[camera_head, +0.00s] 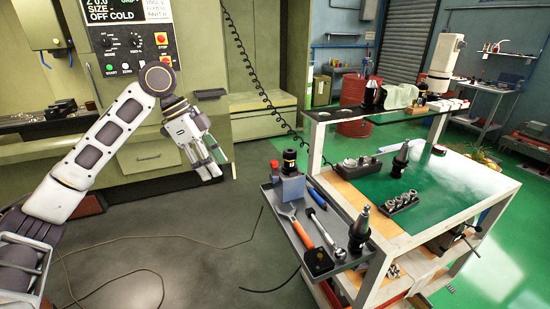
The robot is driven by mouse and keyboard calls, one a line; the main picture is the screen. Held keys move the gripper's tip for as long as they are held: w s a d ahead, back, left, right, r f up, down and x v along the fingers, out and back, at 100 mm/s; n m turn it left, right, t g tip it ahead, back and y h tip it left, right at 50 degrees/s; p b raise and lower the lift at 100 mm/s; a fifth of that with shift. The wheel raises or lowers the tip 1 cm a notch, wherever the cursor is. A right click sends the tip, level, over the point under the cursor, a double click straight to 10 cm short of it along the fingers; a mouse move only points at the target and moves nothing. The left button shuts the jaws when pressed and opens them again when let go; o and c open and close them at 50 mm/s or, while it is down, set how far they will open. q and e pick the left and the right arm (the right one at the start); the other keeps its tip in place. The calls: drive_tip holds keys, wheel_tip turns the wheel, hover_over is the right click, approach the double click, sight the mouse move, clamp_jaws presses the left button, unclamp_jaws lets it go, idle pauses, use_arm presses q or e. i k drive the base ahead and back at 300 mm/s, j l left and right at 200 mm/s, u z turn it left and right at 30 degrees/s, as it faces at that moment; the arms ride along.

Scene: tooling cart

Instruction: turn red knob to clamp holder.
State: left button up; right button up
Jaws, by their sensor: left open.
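A small red knob (274,164) shows at the left side of a blue clamping block (291,187) on the grey side tray of the cart. A black tool holder (290,162) with a yellowish band stands upright in the block. Whether the block grips it cannot be told. My left gripper (211,173) is open and empty, its fingers pointing down and right. It is in the air left of the block, clear of the knob. My right gripper is not in view.
The cart's green top (450,195) carries more holders. A green machine with a control panel (131,42) stands behind my left arm.

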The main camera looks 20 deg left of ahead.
sight(274, 163)
drive_tip(key=i+l, duration=0.1)
drive_tip(key=i, duration=0.3)
drive_tip(key=i+l, duration=0.1)
drive_tip(key=i, duration=0.35)
